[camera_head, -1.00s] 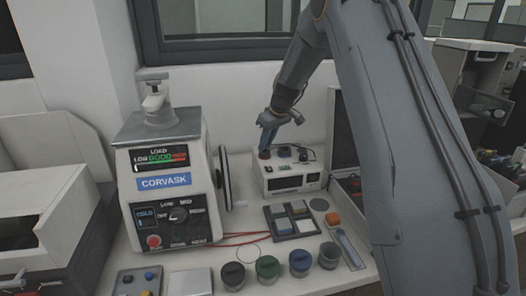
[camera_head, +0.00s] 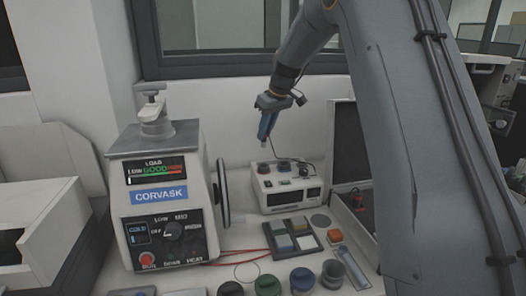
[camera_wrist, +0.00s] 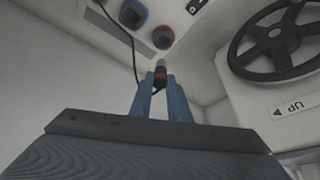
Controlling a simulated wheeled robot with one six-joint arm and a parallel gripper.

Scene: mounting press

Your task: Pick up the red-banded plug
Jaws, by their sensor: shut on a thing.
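My gripper (camera_head: 266,133) is raised above the left end of a white box (camera_head: 285,200) with sockets on its top. In the wrist view its blue fingers (camera_wrist: 160,88) are shut on the red-banded plug (camera_wrist: 160,74). The plug has a dark body with a red band, and a pale metal tip that points at the box. A blue-ringed socket (camera_wrist: 132,13) sits beside the red-ringed one. A thin dark cable runs near the fingers.
A press labelled CORVASK (camera_head: 160,220) with a side handwheel (camera_head: 223,190) stands left of the box. A tray of tiles (camera_head: 292,256) and several round cups lie in front. An open dark case (camera_head: 350,190) stands to the right. The wall is close behind.

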